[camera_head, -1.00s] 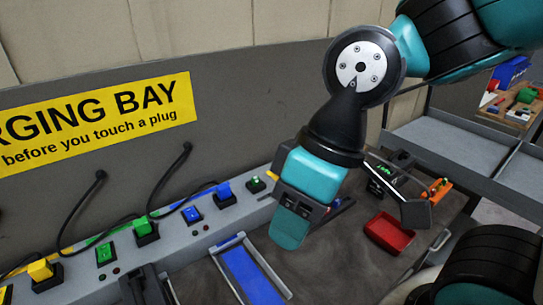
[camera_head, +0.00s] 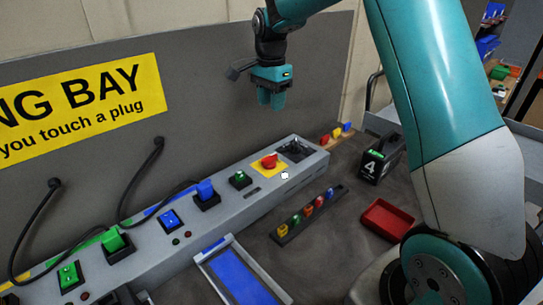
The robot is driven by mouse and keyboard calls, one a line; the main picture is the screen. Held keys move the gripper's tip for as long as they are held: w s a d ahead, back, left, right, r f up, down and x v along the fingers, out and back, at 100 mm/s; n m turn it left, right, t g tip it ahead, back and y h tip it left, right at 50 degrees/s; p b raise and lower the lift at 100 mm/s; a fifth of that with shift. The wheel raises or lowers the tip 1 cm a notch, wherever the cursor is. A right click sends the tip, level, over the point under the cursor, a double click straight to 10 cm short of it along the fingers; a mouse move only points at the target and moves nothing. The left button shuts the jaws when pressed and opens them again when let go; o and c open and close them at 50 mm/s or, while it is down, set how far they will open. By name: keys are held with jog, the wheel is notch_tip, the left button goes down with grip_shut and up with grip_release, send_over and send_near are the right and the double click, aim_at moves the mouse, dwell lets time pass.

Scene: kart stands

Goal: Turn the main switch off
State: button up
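The main switch (camera_head: 269,161) is a red rotary knob on a yellow plate, near the far right end of the grey charging strip (camera_head: 222,206). The knob's exact angle is too small to read. My gripper (camera_head: 271,103) hangs in the air above the switch, in front of the grey wall panel, with its teal fingers pointing down. It is clear of the switch and holds nothing that I can see. The gap between the fingers is too small to judge.
A small white piece (camera_head: 284,175) shows at the strip's front edge beside the switch. Green and blue sockets and plugs with black cables line the strip to the left. A blue tray (camera_head: 206,258), a red tray (camera_head: 388,221) and a black box marked 4 (camera_head: 378,164) stand on the bench.

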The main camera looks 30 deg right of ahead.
aim_at(271, 155)
notch_tip(271, 155, down, 17)
jog(key=p, duration=0.3)
grip_shut()
